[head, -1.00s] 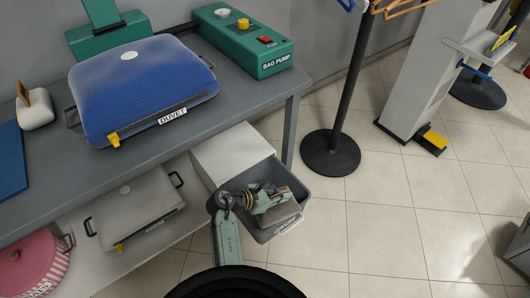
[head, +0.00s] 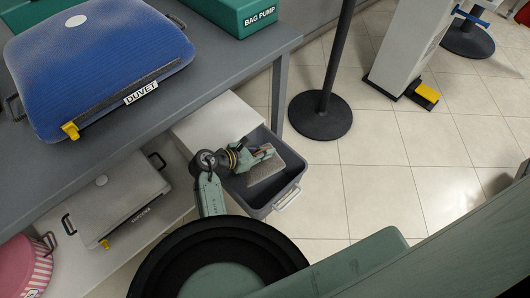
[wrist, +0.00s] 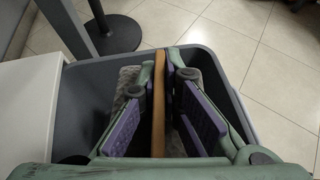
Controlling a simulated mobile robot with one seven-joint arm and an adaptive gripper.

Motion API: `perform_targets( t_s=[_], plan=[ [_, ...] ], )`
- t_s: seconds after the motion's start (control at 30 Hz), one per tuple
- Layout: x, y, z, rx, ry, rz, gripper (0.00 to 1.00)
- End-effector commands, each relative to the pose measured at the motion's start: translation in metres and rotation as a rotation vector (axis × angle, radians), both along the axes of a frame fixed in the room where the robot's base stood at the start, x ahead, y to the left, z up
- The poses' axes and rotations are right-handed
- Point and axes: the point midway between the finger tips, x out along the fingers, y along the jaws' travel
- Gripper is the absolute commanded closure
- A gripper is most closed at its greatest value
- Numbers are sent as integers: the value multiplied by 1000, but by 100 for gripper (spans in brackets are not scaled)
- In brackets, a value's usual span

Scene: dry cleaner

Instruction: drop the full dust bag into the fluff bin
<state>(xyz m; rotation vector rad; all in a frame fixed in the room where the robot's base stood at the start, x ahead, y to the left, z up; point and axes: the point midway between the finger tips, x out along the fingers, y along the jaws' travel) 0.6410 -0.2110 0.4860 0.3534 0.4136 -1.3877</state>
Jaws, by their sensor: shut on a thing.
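My gripper (head: 262,155) is over the mouth of the grey fluff bin (head: 288,192). It is shut on the dust bag (head: 264,168), a grey, fuzzy bag. In the wrist view my purple-padded fingers (wrist: 158,110) pinch the bag's upright tan collar (wrist: 158,75). The grey bag body (wrist: 128,82) shows behind and below the fingers. The bin's dark walls (wrist: 82,100) surround the bag in that view. How deep the bag hangs, and whether it touches the bin floor, I cannot tell.
A white box (head: 215,122) stands against the bin's left side. The table (head: 215,75) above holds a blue duvet case (head: 95,60) and a green bag pump (head: 235,15). A black stand base (head: 320,115) is behind the bin.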

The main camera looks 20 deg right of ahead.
Motion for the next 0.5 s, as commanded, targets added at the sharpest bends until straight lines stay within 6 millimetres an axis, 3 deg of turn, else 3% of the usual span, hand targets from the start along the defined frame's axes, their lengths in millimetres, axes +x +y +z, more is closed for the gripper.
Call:
perform_targets(
  t_s=[0.03,0.13,0.5],
  plan=[
    [0,0,-10,0,-2,-1,100],
    [0,0,-14,0,-2,-1,100],
    [0,0,-15,-1,0,0,100]
  ],
)
